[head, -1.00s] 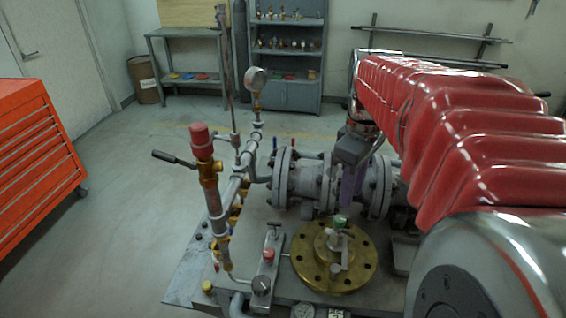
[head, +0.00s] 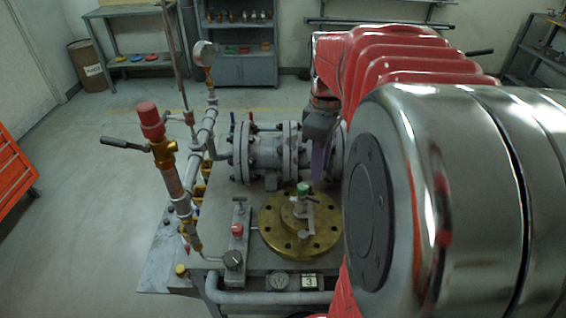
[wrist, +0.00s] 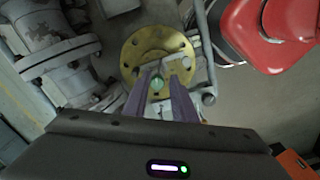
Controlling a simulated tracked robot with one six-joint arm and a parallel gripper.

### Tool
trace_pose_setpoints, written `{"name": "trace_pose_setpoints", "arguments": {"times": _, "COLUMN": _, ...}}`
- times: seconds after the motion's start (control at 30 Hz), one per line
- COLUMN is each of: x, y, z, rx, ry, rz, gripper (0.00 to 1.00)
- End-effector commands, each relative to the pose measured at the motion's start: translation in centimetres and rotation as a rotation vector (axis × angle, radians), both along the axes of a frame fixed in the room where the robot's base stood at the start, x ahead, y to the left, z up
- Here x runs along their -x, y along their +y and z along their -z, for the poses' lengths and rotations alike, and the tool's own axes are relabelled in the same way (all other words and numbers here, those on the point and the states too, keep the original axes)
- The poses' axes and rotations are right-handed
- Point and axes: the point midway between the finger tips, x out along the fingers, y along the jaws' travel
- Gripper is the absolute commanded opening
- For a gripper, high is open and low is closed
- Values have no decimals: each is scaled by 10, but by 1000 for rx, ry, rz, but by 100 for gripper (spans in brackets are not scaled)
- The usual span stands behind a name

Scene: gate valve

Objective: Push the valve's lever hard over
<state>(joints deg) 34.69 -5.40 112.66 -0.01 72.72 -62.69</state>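A green-capped fitting (head: 303,188) with a small grey arm stands on a round brass flange (head: 273,235) on the bench. The wrist view also shows the green cap (wrist: 157,83) and the brass flange (wrist: 133,57). My gripper (wrist: 163,74) is open, its two purple fingers spread above the flange with the green cap seen between them. I cannot tell whether they touch it. In the head view one purple finger (head: 318,160) shows behind the flange, the rest hidden by my arm. A dark-handled lever (head: 125,143) sticks out left from a red-capped brass valve (head: 151,118).
Grey flanged pipework (head: 265,155) runs behind the brass flange. A pressure gauge (head: 205,53) and thin upright pipes stand left of it. A red tool cabinet (head: 12,172) is at far left. Open floor (head: 85,200) lies between cabinet and bench.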

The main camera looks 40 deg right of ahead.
Motion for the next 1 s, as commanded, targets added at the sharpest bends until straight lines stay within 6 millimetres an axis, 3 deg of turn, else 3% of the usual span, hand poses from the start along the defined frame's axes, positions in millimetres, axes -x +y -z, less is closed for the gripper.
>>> {"name": "trace_pose_setpoints", "arguments": {"times": 0.6, "x": 0, "y": 0, "z": 91, "rx": 0, "ry": 1, "rz": 0, "gripper": 24}}
{"name": "trace_pose_setpoints", "arguments": {"times": 1.0, "x": 0, "y": 0, "z": 100, "rx": 2, "ry": -1, "rz": 1, "gripper": 24}}
